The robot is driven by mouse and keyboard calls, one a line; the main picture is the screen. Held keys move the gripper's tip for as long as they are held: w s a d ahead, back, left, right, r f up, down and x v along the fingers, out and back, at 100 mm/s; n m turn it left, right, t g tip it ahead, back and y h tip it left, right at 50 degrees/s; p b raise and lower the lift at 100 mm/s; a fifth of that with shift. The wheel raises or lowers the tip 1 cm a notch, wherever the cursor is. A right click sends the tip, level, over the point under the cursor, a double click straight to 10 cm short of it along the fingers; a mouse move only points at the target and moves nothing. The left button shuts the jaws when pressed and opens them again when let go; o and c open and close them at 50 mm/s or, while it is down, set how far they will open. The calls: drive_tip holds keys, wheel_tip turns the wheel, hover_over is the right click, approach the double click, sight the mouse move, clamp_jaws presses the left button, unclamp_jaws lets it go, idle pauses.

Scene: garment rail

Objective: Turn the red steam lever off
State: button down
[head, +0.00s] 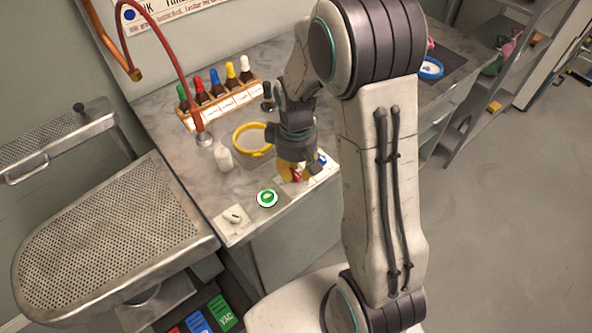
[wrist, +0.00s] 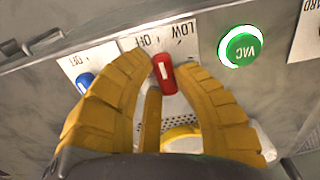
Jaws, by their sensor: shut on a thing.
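The red steam lever (wrist: 164,80) stands on a white label plate (wrist: 188,42) marked OFF and LOW in the wrist view. Its long side runs nearly up and down the picture, with a white line on top; the end of its travel is not clear. My gripper (wrist: 162,68) is shut on the lever, one yellow finger on each side. In the head view my gripper (head: 287,172) is down at the panel, and only a little of the red lever (head: 296,175) shows beside the fingers.
A green VAC button (wrist: 240,47) sits right of the lever in the wrist view, and a blue knob (wrist: 86,81) left.

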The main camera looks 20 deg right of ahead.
sight(296, 172)
idle(0.3)
drive_tip(key=c, duration=0.9)
unclamp_jaws()
drive_tip(key=shift+c, duration=0.2)
drive_tip(key=shift+r, duration=0.1)
wheel_tip(296, 172, up, 12)
